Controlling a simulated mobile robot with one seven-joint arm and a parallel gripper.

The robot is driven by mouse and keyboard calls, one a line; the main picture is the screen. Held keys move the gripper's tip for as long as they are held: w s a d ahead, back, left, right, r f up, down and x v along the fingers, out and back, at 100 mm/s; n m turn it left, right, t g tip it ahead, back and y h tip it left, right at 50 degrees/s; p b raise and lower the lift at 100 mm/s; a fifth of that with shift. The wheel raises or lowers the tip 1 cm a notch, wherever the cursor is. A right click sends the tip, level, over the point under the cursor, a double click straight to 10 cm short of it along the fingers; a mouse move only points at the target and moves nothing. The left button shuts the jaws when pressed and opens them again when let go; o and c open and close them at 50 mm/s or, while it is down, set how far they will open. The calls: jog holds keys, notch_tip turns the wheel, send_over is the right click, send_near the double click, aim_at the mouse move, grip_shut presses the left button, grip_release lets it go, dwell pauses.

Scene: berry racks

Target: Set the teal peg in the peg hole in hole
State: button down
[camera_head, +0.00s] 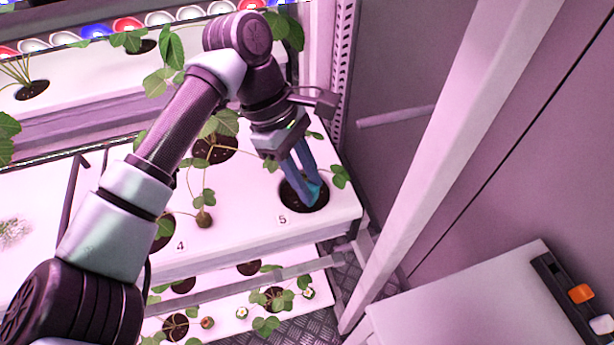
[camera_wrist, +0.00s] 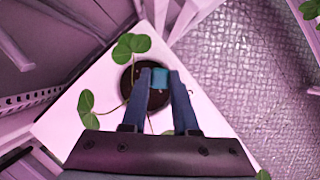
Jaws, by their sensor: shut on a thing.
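The teal peg (camera_wrist: 160,78) is between the two blue fingers of my gripper (camera_wrist: 161,86), which is shut on it. In the head view the peg (camera_head: 313,190) shows as a small teal patch at the fingertips of my gripper (camera_head: 310,188). The fingertips and peg are at a round, dark soil-filled hole (camera_head: 296,200) next to the number 5 on the white rack shelf (camera_head: 255,222). The hole also shows in the wrist view (camera_wrist: 158,101), behind the peg. I cannot tell whether the peg's lower end touches the soil.
Leafy plants (camera_head: 207,197) grow in other shelf holes to the left, and leaves hang close around this hole. A lower shelf (camera_head: 240,318) with plants is beneath. A pale upright post (camera_head: 440,150) and a box with buttons (camera_head: 480,310) stand to the right.

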jog(key=shift+f+b, duration=1.4)
jog(key=c, duration=0.6)
grip_release()
jog(key=shift+r, duration=0.1)
jog(key=shift+o, duration=0.2)
jog(key=o, duration=0.4)
jog(key=shift+c, duration=0.2)
jog(key=shift+r, duration=0.1)
jog(key=shift+r+p, duration=1.4)
jog(key=shift+r, duration=1.55)
